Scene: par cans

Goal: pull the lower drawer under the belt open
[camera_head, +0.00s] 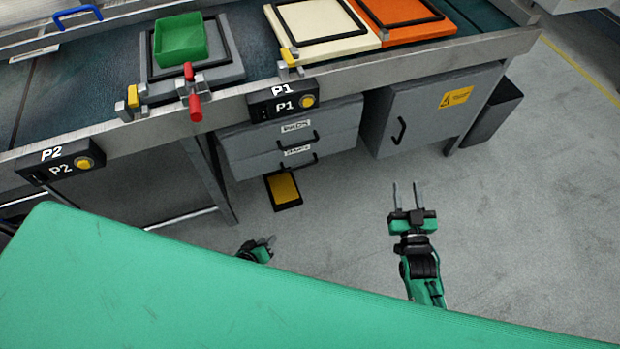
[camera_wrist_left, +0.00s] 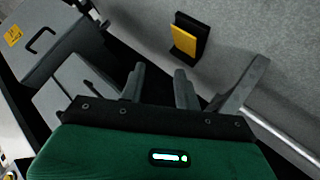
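The lower drawer (camera_head: 247,169) is the bottom grey front of the drawer unit under the belt in the head view. It looks shut, with a dark bar handle (camera_head: 300,164) and a small white label. The upper drawer (camera_head: 246,143) above it looks shut too. My left gripper (camera_head: 270,240) is low in front of the unit, apart from the handle and partly hidden by a green surface. The left wrist view shows its fingers (camera_wrist_left: 161,82) parted with nothing between them. My right gripper (camera_head: 405,186) is open and empty over the floor, right of the drawers.
A yellow pad in a black frame (camera_head: 284,188) lies below the drawers. A grey cabinet (camera_head: 425,118) with a yellow label stands to their right. A green bin (camera_head: 180,43) sits on the belt above. The floor around my right gripper is clear.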

